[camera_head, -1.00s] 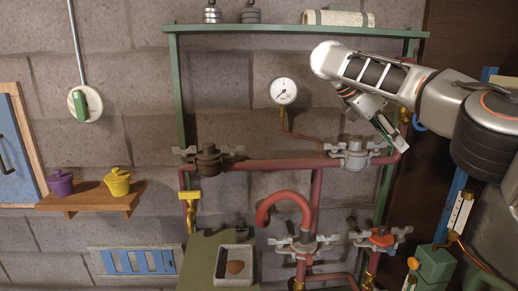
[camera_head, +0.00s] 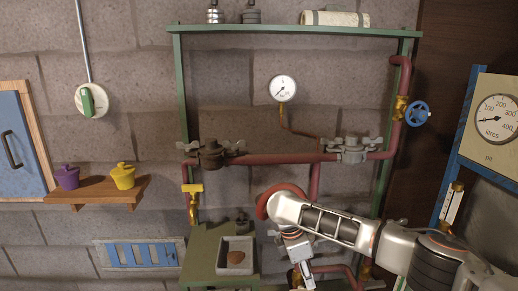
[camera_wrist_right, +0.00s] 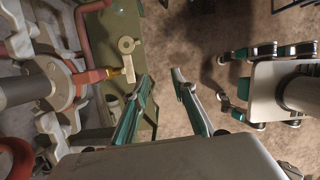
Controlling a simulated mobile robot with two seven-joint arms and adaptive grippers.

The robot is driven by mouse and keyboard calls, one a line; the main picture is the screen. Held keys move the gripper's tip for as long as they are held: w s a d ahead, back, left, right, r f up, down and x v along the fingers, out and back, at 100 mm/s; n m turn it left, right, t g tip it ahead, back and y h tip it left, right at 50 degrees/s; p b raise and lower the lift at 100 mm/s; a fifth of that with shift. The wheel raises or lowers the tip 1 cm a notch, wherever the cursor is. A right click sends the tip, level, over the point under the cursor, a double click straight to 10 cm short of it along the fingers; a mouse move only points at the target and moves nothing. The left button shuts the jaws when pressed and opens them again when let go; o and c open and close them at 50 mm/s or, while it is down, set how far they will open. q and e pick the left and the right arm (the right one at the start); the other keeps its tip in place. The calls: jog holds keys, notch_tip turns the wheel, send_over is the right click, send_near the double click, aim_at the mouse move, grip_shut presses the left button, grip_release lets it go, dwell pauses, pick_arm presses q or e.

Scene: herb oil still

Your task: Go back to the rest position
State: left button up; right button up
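My right gripper (camera_head: 305,279) is low in the head view, in front of the red pipework, below the bend of the red hooked pipe (camera_head: 270,197). My right forearm comes in from the lower right and hides part of the lower pipes and valves. In the right wrist view the right gripper (camera_wrist_right: 161,78) has its two fingers apart, with nothing between them. I see no left gripper in the head view.
The pipe flange (camera_wrist_right: 62,85) is left of the fingers in the wrist view. A green bench (camera_head: 203,258) bears a tray (camera_head: 222,268). A gauge (camera_head: 283,88), blue handwheel (camera_head: 418,113) and litre dial panel (camera_head: 478,145) stand above my arm.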

jog(key=s+a+f+m+t+y, duration=0.2)
jog(key=s+a+f+m+y, duration=0.65)
jog(key=s+a+f, duration=1.15)
jog(key=s+d+m+t+h, duration=0.1)
jog(key=s+d+m+t, duration=0.1)
jog(key=d, duration=0.7)
jog(key=s+d+f+m+t+h, duration=0.1)
jog(key=s+d+m+t, duration=0.1)
jog(key=d, duration=0.7)
jog(key=s+d+f+m+t+h, duration=0.1)
jog(key=s+d+m+t, duration=0.2)
jog(key=d, duration=0.6)
jog(key=shift+s+d+f+t, duration=0.15)
jog(key=shift+s+d+t, duration=0.25)
jog(key=shift+s, duration=0.85)
jog(key=shift+a, duration=0.15)
